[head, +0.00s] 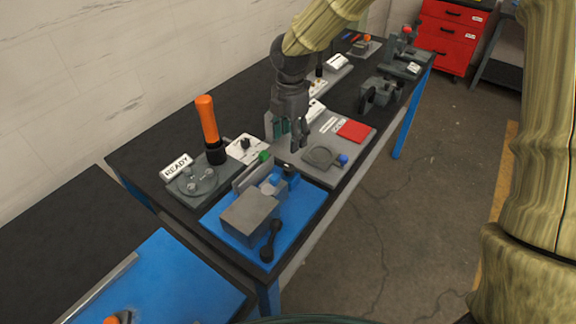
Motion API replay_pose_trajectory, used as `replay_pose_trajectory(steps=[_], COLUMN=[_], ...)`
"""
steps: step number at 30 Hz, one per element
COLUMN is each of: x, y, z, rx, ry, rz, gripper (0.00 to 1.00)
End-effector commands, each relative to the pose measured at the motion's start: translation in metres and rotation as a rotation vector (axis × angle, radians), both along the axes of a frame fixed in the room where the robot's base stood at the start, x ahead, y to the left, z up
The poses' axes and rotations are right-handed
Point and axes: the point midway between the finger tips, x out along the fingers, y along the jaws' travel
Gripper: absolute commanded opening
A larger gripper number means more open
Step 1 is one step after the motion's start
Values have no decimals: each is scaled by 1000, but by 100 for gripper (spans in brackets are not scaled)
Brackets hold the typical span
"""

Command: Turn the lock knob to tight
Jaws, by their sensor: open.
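My gripper (290,136) points down over the left part of a grey plate (322,175) in the middle of the bench. Its jaws are open, and I see nothing between them. On the plate is a dark grey rounded loop (322,156), with a small blue knob (343,159) at its right end. My gripper is to the left of this blue knob and apart from it. A black knob (245,144) stands on a white panel to the left of my gripper. No readable label shows which knob is the lock knob. Its tight mark cannot be made out.
A red card (353,131) lies on the plate. An orange-handled lever (207,120) rises at left near a READY sign (177,166). A blue tray (282,237) with a grey block is in front. Grey fixtures (380,92) stand farther right. The floor at right is clear.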

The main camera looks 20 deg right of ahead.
Motion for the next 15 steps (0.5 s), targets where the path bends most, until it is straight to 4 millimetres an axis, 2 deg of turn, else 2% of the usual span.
replay_pose_trajectory(steps=[5,15], x=[0,-1], y=[2,1], z=[-10,-57], rx=[-2,-2], ry=[1,4], rz=[4,3], gripper=[52,52])
